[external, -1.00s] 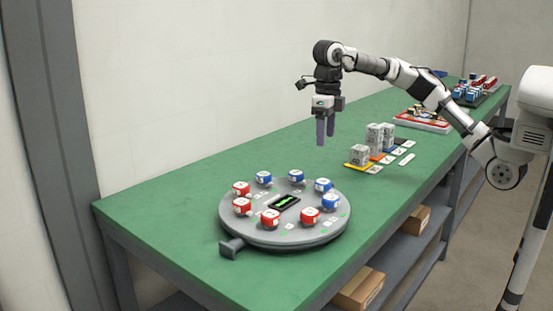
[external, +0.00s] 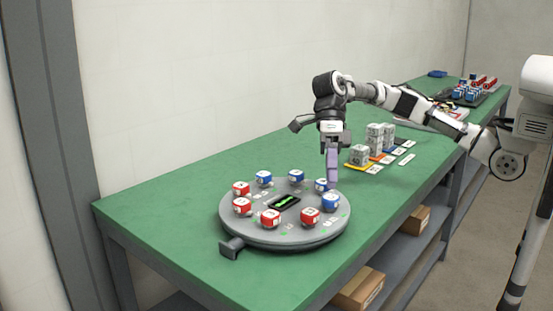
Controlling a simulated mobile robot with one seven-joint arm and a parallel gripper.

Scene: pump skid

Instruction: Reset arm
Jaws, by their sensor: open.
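My gripper (external: 332,172) points down over the right rear edge of a round grey turntable (external: 250,237). It is open, and its fingers show almost in line with each other. No object shows between them. Another blue block (external: 331,202) sits just in front. Several red and blue blocks stand in a ring on the turntable around a dark display (external: 284,202) with green marks.
Stacked grey-white blocks (external: 377,138) stand on coloured cards right of my gripper. Trays with red and blue parts (external: 473,92) lie at the table's far end. The green table (external: 165,210) is clear left of the turntable. A wall runs behind. Cardboard boxes (external: 360,287) sit on the lower shelf.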

